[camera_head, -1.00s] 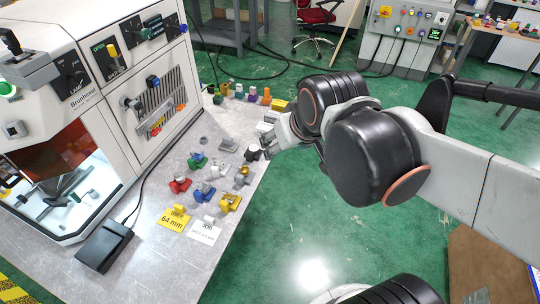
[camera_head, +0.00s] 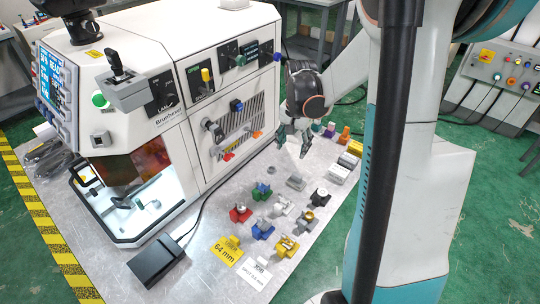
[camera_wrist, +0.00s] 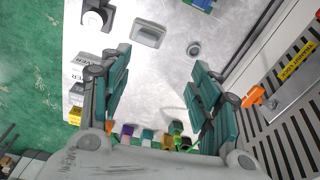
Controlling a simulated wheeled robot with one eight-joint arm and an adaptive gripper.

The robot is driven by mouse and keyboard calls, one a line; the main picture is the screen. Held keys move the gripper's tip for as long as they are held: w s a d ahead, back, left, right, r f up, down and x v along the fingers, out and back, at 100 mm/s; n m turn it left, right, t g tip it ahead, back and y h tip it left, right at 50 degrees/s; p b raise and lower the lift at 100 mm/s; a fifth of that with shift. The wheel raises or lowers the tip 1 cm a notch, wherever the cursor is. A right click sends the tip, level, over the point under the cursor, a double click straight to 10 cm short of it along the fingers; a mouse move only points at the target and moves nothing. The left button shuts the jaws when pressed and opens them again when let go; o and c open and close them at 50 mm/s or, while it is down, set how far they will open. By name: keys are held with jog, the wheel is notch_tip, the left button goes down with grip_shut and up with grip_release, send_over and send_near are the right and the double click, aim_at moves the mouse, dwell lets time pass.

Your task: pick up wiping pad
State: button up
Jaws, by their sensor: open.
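My gripper (camera_head: 293,140) is above the far part of the grey worktable (camera_head: 318,236), beside the white machine. In the wrist view, its two teal-padded fingers (camera_wrist: 158,85) are wide apart, with only bare table between them. No object is plainly recognisable as a wiping pad. A small grey rectangular piece with a raised rim (camera_head: 295,182) lies flat on the table; it also shows in the wrist view (camera_wrist: 149,34), beyond the fingertips. I cannot tell whether it is the pad. The gripper does not touch it.
The white machine (camera_head: 160,98) borders the table on the left. Small boxes (camera_head: 340,173) line the right edge. Several coloured pieces (camera_wrist: 150,134) stand at the far end. Coloured fixtures (camera_head: 262,229) and a black pedal-like box (camera_head: 155,259) sit nearer.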

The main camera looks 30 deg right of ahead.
jog(key=d+f+m, duration=0.1)
jog(key=d+f, duration=0.1)
jog(key=b, duration=0.3)
send_over(297, 175)
jog(key=w, duration=0.1)
jog(key=shift+m+g, duration=0.3)
jog(key=shift+g, duration=0.1)
notch_tip(297, 175, down, 8)
jog(key=shift+d+f, duration=0.1)
jog(key=shift+f, duration=0.05)
jog(key=shift+s+f+b, duration=0.2)
jog(key=shift+f+b, duration=0.3)
jog(key=shift+f, duration=0.85)
jog(key=shift+s+f+b, duration=0.2)
jog(key=shift+f+b, duration=0.3)
jog(key=shift+f, duration=0.8)
jog(key=shift+r, duration=0.1)
jog(key=shift+c, duration=0.6)
jog(key=c, duration=1)
